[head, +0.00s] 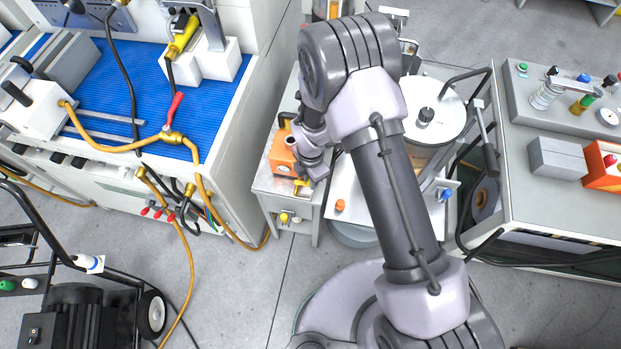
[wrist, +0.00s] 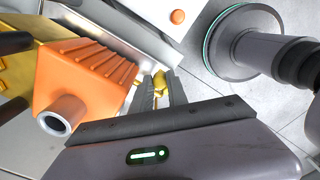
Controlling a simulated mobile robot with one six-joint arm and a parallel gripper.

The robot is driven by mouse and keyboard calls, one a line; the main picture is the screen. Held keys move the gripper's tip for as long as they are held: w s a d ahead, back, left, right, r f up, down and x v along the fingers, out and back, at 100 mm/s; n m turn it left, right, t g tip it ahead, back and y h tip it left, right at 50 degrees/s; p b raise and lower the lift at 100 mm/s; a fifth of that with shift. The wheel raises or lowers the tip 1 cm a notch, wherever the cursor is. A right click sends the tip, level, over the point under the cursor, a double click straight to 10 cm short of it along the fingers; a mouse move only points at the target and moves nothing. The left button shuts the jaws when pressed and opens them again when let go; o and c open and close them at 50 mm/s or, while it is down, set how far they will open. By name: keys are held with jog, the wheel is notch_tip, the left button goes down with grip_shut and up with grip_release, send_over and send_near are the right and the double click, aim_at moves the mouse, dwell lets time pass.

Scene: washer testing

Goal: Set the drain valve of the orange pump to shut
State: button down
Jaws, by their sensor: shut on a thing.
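The orange pump (head: 282,156) sits on a small grey metal stand left of my arm. In the wrist view its ribbed orange body (wrist: 88,75) fills the left side, with a grey round pipe mouth at its lower end. My gripper (wrist: 161,90) is just right of the pump, its two dark fingers shut on a small yellow valve handle (wrist: 159,80). Only part of the handle shows between the fingers, so its exact angle is hard to tell. In the head view my wrist partly covers the pump.
The stand (head: 268,187) has a yellow fitting (head: 284,218) on its front. A workbench with a blue mat (head: 215,98) and a red-handled valve (head: 174,110) is at left. A white round-topped vessel (head: 440,108) stands right of my arm. Orange hoses (head: 180,230) hang over the floor at left.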

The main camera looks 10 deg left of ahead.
dwell(0.4)
jog(key=c, duration=1.3)
grip_release()
